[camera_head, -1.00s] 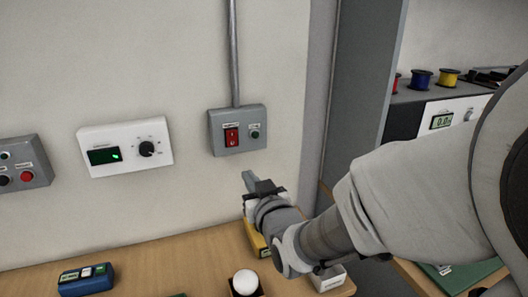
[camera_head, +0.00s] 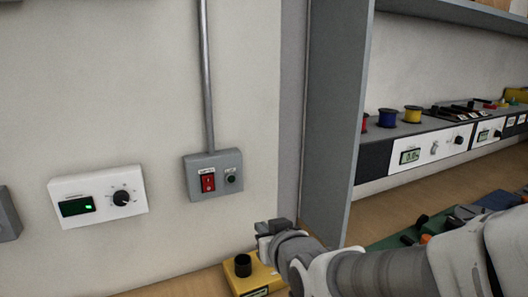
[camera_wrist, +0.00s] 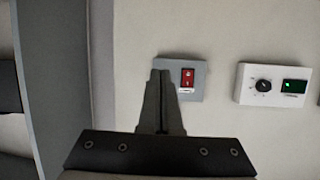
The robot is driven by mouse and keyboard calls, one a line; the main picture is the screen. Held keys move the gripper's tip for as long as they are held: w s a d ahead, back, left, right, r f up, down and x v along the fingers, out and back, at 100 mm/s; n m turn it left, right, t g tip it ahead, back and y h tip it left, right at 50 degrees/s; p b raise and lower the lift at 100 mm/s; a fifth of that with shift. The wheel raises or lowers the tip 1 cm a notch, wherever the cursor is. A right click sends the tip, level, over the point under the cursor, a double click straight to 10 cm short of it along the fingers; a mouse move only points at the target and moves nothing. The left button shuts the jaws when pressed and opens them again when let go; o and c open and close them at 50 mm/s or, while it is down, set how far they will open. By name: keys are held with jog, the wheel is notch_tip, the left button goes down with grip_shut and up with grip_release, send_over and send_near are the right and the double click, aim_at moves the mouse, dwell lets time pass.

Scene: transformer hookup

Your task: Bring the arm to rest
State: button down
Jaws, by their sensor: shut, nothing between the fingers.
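My gripper (camera_head: 277,227) is shut and empty, held in the air below and to the right of the grey switch box (camera_head: 214,175). My arm reaches in from the lower right of the head view. The switch box has a red rocker switch (camera_head: 208,182) and a dark round button beside it. In the wrist view my shut fingers (camera_wrist: 160,82) point toward the wall and overlap the left part of the switch box (camera_wrist: 197,91). No contact with the box shows in the head view.
A white panel with a knob and green display (camera_head: 98,196) is on the wall at left. A yellow box with a black knob (camera_head: 250,276) stands below my gripper. A grey partition (camera_head: 336,125) rises at right. Instruments and wire spools (camera_head: 387,117) stand beyond it.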

jog(key=s+d+r+m+g+h+p, duration=0.1)
jog(key=s+d+r+g+h+p, duration=0.1)
jog(key=s+d, duration=0.5)
jog(key=s+d+r+m+g+h+p, duration=0.2)
jog(key=s+d+g, duration=0.3)
jog(key=s, duration=0.7)
jog(key=shift+s+d+r+h, duration=0.2)
jog(key=shift+d+r+h, duration=0.15)
jog(key=shift+d, duration=0.8)
jog(key=shift+a, duration=0.1)
